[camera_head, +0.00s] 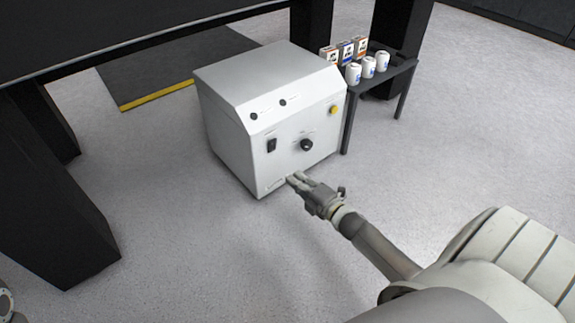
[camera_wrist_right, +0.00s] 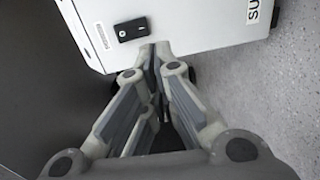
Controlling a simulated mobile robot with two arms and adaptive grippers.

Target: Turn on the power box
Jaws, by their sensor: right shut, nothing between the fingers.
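The power box (camera_head: 270,110) is a white cabinet standing on the floor, with a sloped upper panel. Its front carries a black rocker switch (camera_head: 271,145), a black round knob (camera_head: 306,145) and a yellow button (camera_head: 334,110). My right gripper (camera_head: 292,179) is shut and empty in front of the lower part of the box's front. In the right wrist view the box face (camera_wrist_right: 190,25) lies beyond the fingers, with the black switch (camera_wrist_right: 131,29) just past the fingertips and a little to the left. I cannot tell whether the fingertips touch the box.
A small dark table (camera_head: 392,76) right of the box holds white containers (camera_head: 368,67) and small boxes (camera_head: 345,50). Thick black legs (camera_head: 62,215) of a large dark structure stand at the left. A dark mat (camera_head: 165,70) with a yellow edge lies behind. Floor in front is clear.

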